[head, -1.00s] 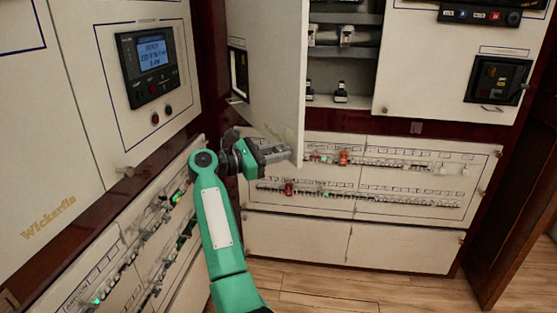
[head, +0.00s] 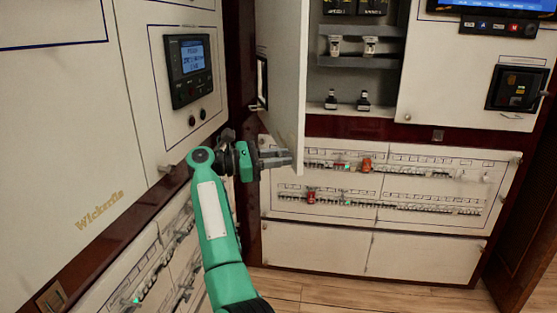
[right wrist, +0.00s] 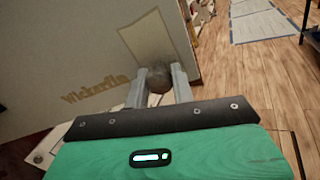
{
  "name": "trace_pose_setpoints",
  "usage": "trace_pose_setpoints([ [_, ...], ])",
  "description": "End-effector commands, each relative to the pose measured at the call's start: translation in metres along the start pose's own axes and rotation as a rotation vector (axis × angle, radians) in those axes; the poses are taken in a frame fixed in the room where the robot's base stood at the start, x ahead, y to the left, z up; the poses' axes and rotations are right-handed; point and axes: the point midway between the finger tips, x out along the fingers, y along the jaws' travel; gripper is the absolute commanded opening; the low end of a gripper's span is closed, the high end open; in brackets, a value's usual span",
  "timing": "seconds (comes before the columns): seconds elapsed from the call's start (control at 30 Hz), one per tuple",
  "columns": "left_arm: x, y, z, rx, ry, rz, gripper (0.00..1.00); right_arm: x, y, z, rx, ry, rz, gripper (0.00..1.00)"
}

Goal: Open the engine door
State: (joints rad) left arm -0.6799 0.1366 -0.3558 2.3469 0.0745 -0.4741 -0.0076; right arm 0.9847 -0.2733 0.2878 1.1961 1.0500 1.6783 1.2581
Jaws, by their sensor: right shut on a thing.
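The engine door (head: 283,75) is a white panel that stands swung open from the wall cabinet, seen nearly edge-on in the head view. Shelves with dark devices (head: 348,98) show behind it. My right gripper (head: 285,160) is at the door's lower edge, with its fingers pointing right. The knob is hidden in the head view. My left gripper is not in view.
Breaker rows (head: 420,200) lie low on the wall beneath the opening. A left wall panel (head: 60,110) carries a display unit (head: 190,70). A dark breaker box (head: 517,88) is at the right. Wooden floor (head: 370,295) is clear in front.

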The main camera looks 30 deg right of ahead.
Motion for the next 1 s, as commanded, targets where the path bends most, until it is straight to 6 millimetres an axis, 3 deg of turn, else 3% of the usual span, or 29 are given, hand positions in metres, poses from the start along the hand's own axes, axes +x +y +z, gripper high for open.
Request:
trace_pose_setpoints([
  [0.3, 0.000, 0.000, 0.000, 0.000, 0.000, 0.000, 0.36, 0.000, 0.000, 0.000, 0.000, 0.000, -0.001, 0.00],
  [0.33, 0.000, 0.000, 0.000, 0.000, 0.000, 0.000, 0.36, 0.000, 0.000, 0.000, 0.000, 0.000, -0.001, 0.29],
  [0.43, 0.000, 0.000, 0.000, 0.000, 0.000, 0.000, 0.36, 0.000, 0.000, 0.000, 0.000, 0.000, -0.001, 0.47],
  [0.77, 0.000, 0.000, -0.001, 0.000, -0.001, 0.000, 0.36, 0.000, 0.001, 0.003, 0.001, 0.000, 0.000, 0.47],
  [1.0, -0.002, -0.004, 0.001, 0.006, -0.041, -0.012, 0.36, 0.000, 0.009, 0.040, 0.004, 0.001, 0.000, 0.47],
])
